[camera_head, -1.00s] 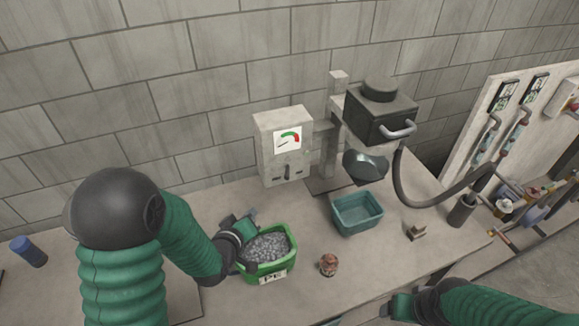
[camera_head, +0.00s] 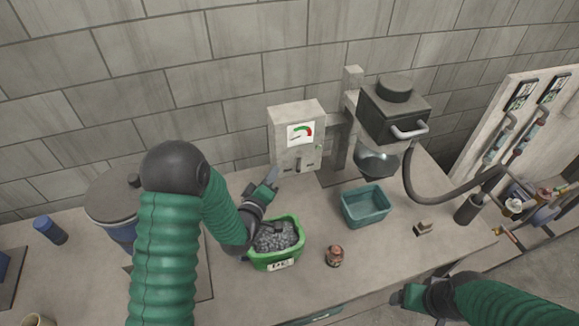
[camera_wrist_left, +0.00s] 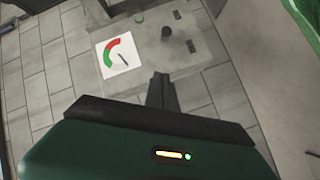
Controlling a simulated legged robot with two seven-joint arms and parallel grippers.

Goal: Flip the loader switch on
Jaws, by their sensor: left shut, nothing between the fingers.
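The loader control box (camera_head: 297,130) stands against the back wall, with a red-and-green gauge (camera_head: 300,134) on its face and a small dark switch (camera_head: 298,165) below. In the left wrist view the gauge (camera_wrist_left: 118,57), a dark protruding knob (camera_wrist_left: 167,33), dark slots and a green light (camera_wrist_left: 139,18) show on the box. My left gripper (camera_head: 273,173) is shut and empty, with its tips just left of and below the box face; contact cannot be told. The shut fingers also show in the left wrist view (camera_wrist_left: 161,92), pointing at the panel. My right gripper (camera_head: 402,297) is low at the right, its jaws unclear.
A green bin (camera_head: 276,258) of grey gravel sits below my left gripper. A teal bin (camera_head: 365,207) stands under a dark loader head (camera_head: 392,108) with a hose. A small reddish-brown jar (camera_head: 334,256) is in front. Bare table lies between the bins.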

